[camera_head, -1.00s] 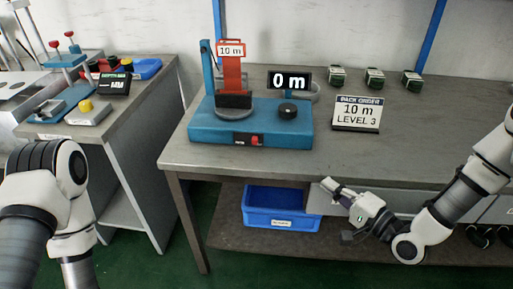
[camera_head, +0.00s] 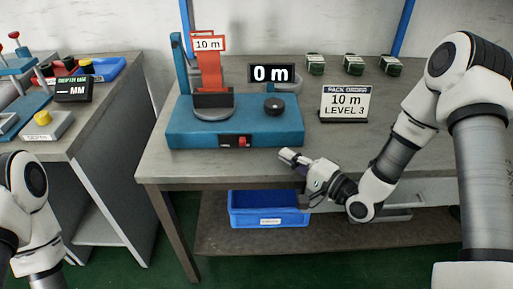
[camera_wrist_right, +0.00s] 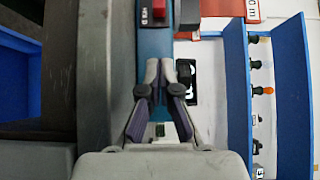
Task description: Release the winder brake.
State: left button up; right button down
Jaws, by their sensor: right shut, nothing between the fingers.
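The winder (camera_head: 190,131) is a teal base on the table with a black plate and a red upright strip on top. A red rocker switch (camera_head: 240,142) sits in a black label panel on its front face; it also shows at the top of the right wrist view (camera_wrist_right: 158,12). A black knob (camera_head: 273,105) stands on the base's right part. My right gripper (camera_head: 287,155) is shut and empty near the table's front edge, right of the switch and apart from it. Its fingers (camera_wrist_right: 160,72) show over the teal base in the wrist view. My left gripper is out of view.
A display (camera_head: 271,73) reads 0 m. A pack order sign (camera_head: 345,103) reads 10 m, level 3. Several small dark boxes (camera_head: 353,64) stand at the back. A blue bin (camera_head: 270,208) is on the shelf below. A side bench (camera_head: 90,125) with equipment stands left.

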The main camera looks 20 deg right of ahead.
aim_at(246, 140)
jog(key=x, duration=0.6)
jog(key=shift+a, duration=0.1)
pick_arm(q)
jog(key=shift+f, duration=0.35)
pick_arm(e)
jog(key=shift+w+a, duration=0.2)
jog(key=shift+a, duration=0.65)
jog(key=shift+w+a, duration=0.2)
jog(key=shift+a, duration=0.7)
